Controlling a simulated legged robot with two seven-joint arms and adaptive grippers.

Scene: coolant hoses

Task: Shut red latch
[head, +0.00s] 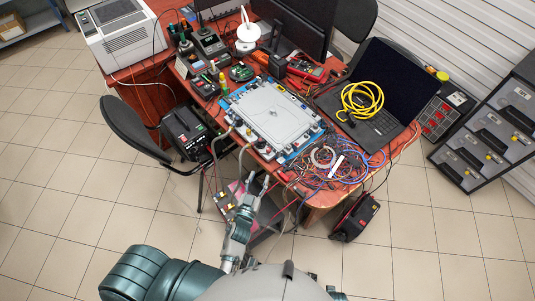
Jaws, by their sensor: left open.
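A flat unit with a light grey lid (274,112) lies on the red-brown table. Hoses (241,160) run down from its front left edge. Small connectors line its rim; I cannot make out for certain which small part is the red latch. My left gripper (258,183) is open, in front of and below the table's front edge, apart from the unit. Nothing shows between its fingers. My right gripper is not in view.
Tangled wires (325,165) lie right of the unit and hang over the table edge. A laptop (372,118) with a yellow cable coil (362,101) stands further right. A black chair (135,128) is at left. Tools and monitors fill the table's back.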

